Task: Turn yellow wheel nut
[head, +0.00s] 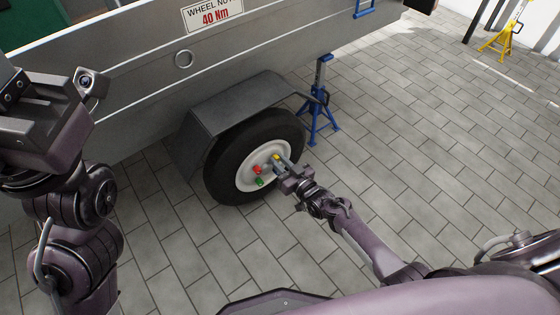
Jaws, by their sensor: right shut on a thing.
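The yellow wheel nut (276,157) sits on the white rim (245,178) of the black trailer tyre (217,167). My right gripper (281,162) reaches in from the lower right and is shut on the yellow nut. The fingers partly hide the nut. A red nut (257,170) and a green nut (259,182) are on the same rim, left of and below the gripper. My left arm is at the left edge of the view. Its gripper (30,120) is close to the camera, and its fingertips do not show clearly.
A grey fender (240,103) covers the tyre's top. The grey trailer side (140,65) bears a "WHEEL NUTS 40 Nm" sign (212,14). A blue jack stand (321,105) is right of the wheel. A yellow stand (502,42) is far off. The paved floor (430,140) at right is clear.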

